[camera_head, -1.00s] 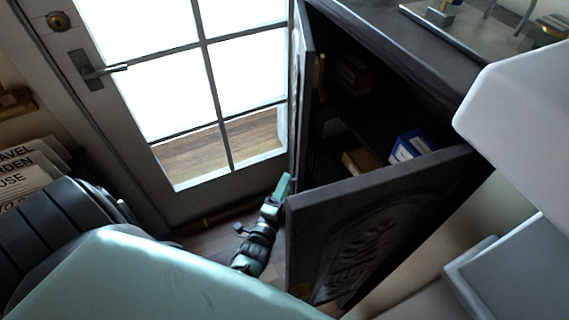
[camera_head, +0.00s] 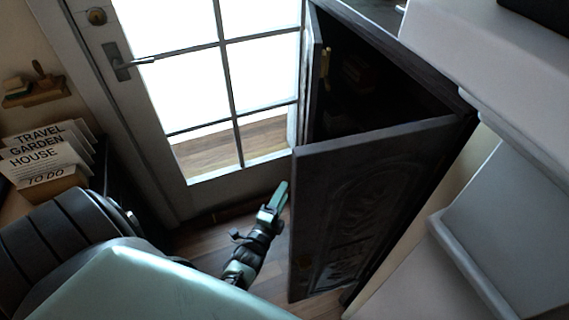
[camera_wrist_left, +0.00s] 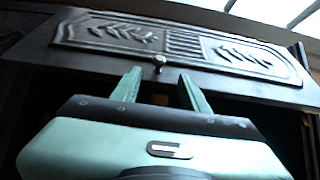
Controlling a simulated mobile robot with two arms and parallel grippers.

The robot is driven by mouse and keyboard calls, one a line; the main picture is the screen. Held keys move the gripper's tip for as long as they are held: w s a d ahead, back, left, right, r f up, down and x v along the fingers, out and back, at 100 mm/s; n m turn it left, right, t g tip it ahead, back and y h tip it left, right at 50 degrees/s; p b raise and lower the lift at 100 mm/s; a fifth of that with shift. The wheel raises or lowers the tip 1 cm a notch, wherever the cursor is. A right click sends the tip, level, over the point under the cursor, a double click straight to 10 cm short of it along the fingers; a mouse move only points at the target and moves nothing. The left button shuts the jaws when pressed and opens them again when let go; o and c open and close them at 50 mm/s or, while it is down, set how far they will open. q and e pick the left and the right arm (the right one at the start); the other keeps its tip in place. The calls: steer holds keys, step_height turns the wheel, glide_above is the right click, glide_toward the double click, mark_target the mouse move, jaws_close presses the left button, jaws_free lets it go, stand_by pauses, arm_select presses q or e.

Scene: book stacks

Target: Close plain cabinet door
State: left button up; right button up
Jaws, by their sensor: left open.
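A dark cabinet stands with two doors open. The near door (camera_head: 375,205) faces me with a carved relief. The far door (camera_head: 314,85) is seen nearly edge-on, with a gold handle (camera_head: 325,64); I cannot tell if its outer face is plain. My left gripper (camera_head: 280,193) is low, just left of the near door's free edge, apparently empty. In the left wrist view its two fingers (camera_wrist_left: 160,88) are spread apart below a carved door panel (camera_wrist_left: 180,45) with a small round knob (camera_wrist_left: 160,59). I cannot tell which door that is. My right gripper is out of view.
A glazed white door (camera_head: 205,90) with a lever handle (camera_head: 130,65) stands behind, left of the cabinet. A box of cards (camera_head: 50,160) sits at the left. Wooden floor (camera_head: 205,242) is bare around my left gripper. The cabinet interior is dark.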

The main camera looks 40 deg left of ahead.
arm_select(q)
steer(key=shift+w+a+f, duration=0.1)
steer(key=shift+w, duration=0.05)
steer(key=shift+w+a+r+n, duration=0.15)
steer(key=shift+a+r+n, duration=0.15)
steer(key=shift+n, duration=0.2)
steer(key=c, duration=0.8)
steer(key=shift+a+r+n+y, duration=0.45)
steer(key=shift+r+n, duration=0.3)
steer(key=shift+n, duration=0.35)
jaws_close()
steer(key=s+d+r+n+y+b, duration=0.15)
steer(key=r+n, duration=0.45)
steer(key=n, duration=1.1)
steer(key=s+r+n, duration=0.2)
steer(key=r+n, duration=0.4)
steer(key=n, duration=1.1)
steer(key=w, duration=1.2)
steer(key=shift+a+f+n+g+p, duration=0.2)
steer(key=shift+f+n+g+p, duration=0.1)
steer(key=shift+g+p, duration=0.15)
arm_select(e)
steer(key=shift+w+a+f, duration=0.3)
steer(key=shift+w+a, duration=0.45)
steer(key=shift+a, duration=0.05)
